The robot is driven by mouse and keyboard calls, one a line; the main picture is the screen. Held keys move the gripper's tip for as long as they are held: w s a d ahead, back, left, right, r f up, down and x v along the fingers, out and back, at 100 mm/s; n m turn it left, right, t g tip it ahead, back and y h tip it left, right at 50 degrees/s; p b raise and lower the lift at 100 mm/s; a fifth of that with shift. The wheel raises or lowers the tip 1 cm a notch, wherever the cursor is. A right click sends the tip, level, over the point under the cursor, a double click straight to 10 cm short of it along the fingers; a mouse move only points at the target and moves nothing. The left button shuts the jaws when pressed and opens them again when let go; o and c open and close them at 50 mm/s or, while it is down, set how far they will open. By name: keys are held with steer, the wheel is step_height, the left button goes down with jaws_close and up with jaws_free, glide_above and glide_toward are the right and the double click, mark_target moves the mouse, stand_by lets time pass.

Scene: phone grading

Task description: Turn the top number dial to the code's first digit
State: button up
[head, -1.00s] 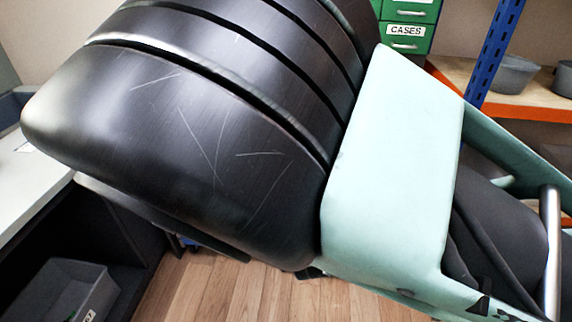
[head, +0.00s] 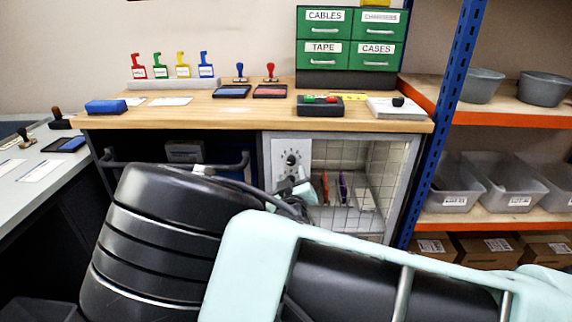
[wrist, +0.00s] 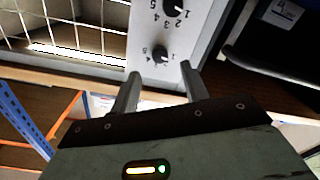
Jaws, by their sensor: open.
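A pale lock panel (head: 305,150) is set in the front of the cage under the bench. In the wrist view, which is upside down, the panel (wrist: 147,30) carries black round dials ringed with digits. The top dial (wrist: 160,54) is the one nearest my fingers, and a second dial (wrist: 174,9) is at the picture's upper edge. My gripper (wrist: 160,82) is open and empty. Its fingers point at the panel on either side of the top dial's line, apart from it. In the head view my arm hides the lower panel. The dial's setting is too small to read surely.
The wire cage (head: 390,165) beside the panel holds several upright coloured items. The wooden bench top (head: 215,112) overhangs it, bearing stamps, pads and green drawers (head: 352,38). A black bar handle (head: 246,160) juts out at left. A blue shelf post (head: 455,75) stands at right.

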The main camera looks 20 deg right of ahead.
mark_target(291, 163)
steer(key=x, duration=0.6)
steer(key=shift+c, duration=0.4)
steer(key=shift+s, duration=0.1)
steer(key=c, duration=0.9)
